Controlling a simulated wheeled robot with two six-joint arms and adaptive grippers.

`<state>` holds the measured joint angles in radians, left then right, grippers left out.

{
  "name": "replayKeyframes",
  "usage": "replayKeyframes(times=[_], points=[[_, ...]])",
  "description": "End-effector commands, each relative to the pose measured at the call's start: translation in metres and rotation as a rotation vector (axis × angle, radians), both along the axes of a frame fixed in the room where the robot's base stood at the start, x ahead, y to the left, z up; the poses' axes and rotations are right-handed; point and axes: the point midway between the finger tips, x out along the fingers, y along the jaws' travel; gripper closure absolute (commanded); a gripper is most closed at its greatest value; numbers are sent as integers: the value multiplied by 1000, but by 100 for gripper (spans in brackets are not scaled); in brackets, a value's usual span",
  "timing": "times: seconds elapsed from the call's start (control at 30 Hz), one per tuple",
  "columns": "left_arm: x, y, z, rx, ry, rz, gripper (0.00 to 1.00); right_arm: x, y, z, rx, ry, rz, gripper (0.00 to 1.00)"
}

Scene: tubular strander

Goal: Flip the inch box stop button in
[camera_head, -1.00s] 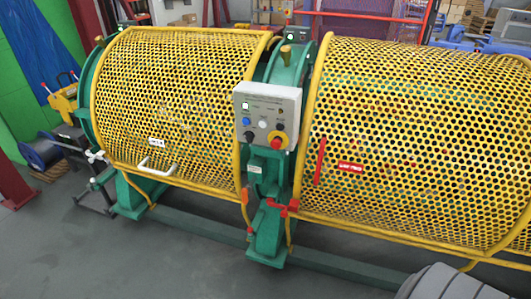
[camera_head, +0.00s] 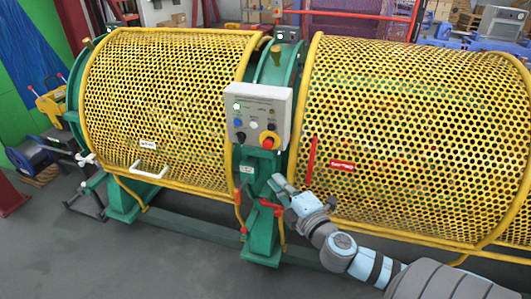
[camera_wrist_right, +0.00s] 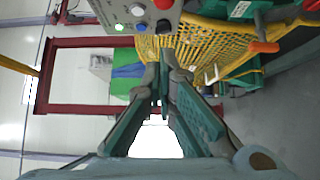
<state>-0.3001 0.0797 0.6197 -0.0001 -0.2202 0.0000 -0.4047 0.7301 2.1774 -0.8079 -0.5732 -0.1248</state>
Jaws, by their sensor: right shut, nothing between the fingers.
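The inch box (camera_head: 245,105) is a light grey control panel on the green frame between two yellow perforated guards. Its stop button (camera_head: 269,141) is red on a yellow surround at the box's lower right. My right gripper (camera_head: 279,182) is below the box and the stop button, apart from both, with its fingers shut and empty. In the right wrist view, the gripper (camera_wrist_right: 160,75) points toward the box (camera_wrist_right: 142,12), which is cut off by the top edge. The red button (camera_wrist_right: 163,4) shows there at the edge. My left gripper is not in view.
Yellow guards (camera_head: 165,105) stand on both sides of the box. A red handle (camera_head: 310,160) is on the right guard (camera_head: 420,140). Red fittings (camera_head: 268,205) are on the green frame close to my right gripper. The grey floor (camera_head: 190,270) in front is clear.

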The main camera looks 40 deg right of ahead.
Motion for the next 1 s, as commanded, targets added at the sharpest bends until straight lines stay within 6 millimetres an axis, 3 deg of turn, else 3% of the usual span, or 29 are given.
replayKeyframes(times=[0.27, 0.43, 0.87, 1.0], points=[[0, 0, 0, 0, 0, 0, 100, 0, 0, 0, 2, 0, 0, 100], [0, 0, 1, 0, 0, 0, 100, 12, -2, 0, 3, -1, -2, 100], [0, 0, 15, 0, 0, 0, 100, 99, -18, 2, 9, -2, -2, 100], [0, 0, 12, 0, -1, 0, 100, 112, -37, 0, 1, 1, 0, 100]])
